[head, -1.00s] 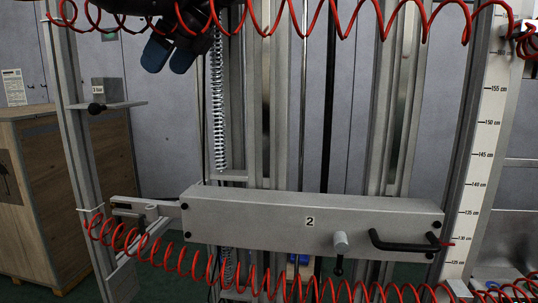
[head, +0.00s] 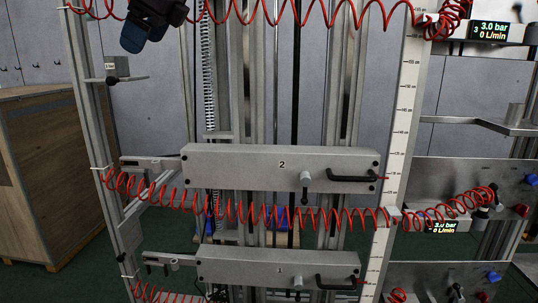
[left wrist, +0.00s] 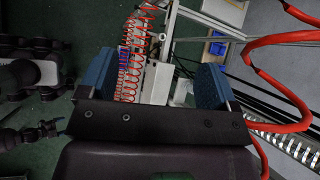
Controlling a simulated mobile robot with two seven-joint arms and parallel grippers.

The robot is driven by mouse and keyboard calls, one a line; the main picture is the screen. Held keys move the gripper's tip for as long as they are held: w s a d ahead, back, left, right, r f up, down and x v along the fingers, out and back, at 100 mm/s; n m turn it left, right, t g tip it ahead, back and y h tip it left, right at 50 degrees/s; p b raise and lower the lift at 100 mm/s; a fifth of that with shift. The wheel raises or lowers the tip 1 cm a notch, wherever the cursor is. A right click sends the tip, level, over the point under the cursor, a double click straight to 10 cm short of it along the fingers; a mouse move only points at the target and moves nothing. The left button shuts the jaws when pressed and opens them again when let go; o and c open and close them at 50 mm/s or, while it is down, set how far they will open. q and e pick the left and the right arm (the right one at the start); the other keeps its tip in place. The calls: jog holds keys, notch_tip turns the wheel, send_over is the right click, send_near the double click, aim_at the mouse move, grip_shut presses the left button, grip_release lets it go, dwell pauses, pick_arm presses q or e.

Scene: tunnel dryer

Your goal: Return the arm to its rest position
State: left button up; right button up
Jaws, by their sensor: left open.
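My left gripper (head: 146,36) shows at the top left of the head view, its dark body partly cut off by the upper edge. Its blue fingertips point down in front of the metal frame, above the numbered bars. In the left wrist view the two blue fingers of the left gripper (left wrist: 150,82) stand wide apart with nothing between them. A dark, blue-tipped part at the left edge of the left wrist view looks like my right gripper (left wrist: 40,133), but it is too small to tell its jaws. The head view does not show it.
Bar 2 (head: 240,167) and bar 1 (head: 240,267) cross the frame, each with a black handle. Red coiled hoses hang across it. A scale post (head: 402,120) and panels stand at right. A small shelf (head: 130,79) and wooden crate (head: 38,165) are at left.

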pick_arm(q)
jog(key=w+d+m+t+h, duration=0.1)
jog(key=w+d+t+h, duration=0.3)
jog(key=d, duration=0.5)
jog(key=w+d+m+t+h, duration=0.1)
jog(key=w+d+t, duration=0.2)
jog(key=d+t, duration=0.45)
jog(key=s+d+f+m+g+h, duration=0.1)
jog(key=s+d+f+g+h, duration=0.15)
jog(key=d+f+h, duration=0.6)
jog(key=s+d+f+m+g+h, duration=0.1)
jog(key=s+d+f+h, duration=0.3)
jog(key=d+f, duration=0.65)
jog(key=s+a+f+n+t+y+b, duration=0.1)
jog(key=s+a+f+n+t+y, duration=0.25)
jog(key=a+f+n, duration=0.85)
jog(key=s+a+f+n+t+y+b, duration=0.1)
jog(key=s+a+f+n+t+y, duration=0.2)
jog(key=a+f, duration=1.7)
jog(key=s+a+f+n+g+y, duration=0.2)
jog(key=s+a+f, duration=0.2)
jog(key=s+f, duration=0.8)
jog(key=s+a+f+n+g+y, duration=0.2)
jog(key=s+a+f+n+g, duration=0.1)
jog(key=s+f, duration=0.9)
jog(key=shift+a+g+b, duration=0.3)
jog(key=shift+a+g, duration=0.05)
jog(key=shift+a, duration=0.55)
pick_arm(e)
jog(key=shift+x, duration=1.05)
